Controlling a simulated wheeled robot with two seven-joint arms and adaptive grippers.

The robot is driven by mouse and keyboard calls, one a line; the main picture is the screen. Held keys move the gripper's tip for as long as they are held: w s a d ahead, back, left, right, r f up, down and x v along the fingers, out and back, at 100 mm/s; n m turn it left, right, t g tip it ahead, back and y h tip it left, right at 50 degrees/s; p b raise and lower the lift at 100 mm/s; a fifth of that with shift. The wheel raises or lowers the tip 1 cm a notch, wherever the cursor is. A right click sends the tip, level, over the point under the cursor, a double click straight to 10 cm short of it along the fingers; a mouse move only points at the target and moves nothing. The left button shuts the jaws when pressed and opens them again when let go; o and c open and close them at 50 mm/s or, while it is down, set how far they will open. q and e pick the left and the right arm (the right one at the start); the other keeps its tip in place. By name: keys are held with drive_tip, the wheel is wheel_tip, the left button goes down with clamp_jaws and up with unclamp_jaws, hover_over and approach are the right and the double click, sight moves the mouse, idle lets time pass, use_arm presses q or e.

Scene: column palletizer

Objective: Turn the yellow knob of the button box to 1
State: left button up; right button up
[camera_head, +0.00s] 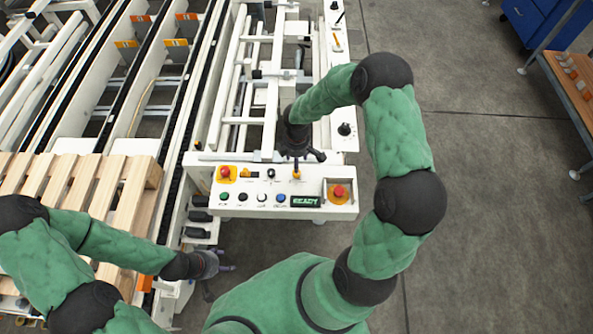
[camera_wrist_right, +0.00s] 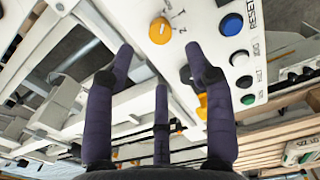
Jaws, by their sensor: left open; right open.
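The white button box (camera_head: 308,212) stands in front of me with its panel facing up. Its yellow knob (camera_head: 296,175) is near the panel's back edge, just below my right gripper (camera_head: 298,161). In the right wrist view the round yellow knob (camera_wrist_right: 160,30) shows whole beside printed position marks, beyond the fingertips. I cannot tell surely which mark it points to. My right gripper (camera_wrist_right: 160,62) is open and empty, its fingers apart from the knob. My left gripper (camera_head: 222,268) is open and empty, left and front of the box.
The panel also carries a red stop button (camera_head: 226,172), a red button on yellow (camera_head: 339,191), a blue button (camera_head: 281,198) and a READY display (camera_head: 305,201). A black selector (camera_head: 270,173) sits left of the knob. A wooden pallet (camera_head: 125,190) lies left.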

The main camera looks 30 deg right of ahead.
wheel_tip(320, 180, down, 8)
drive_tip(key=shift+f+b, duration=0.1)
drive_tip(key=shift+b, duration=0.5)
clamp_jaws()
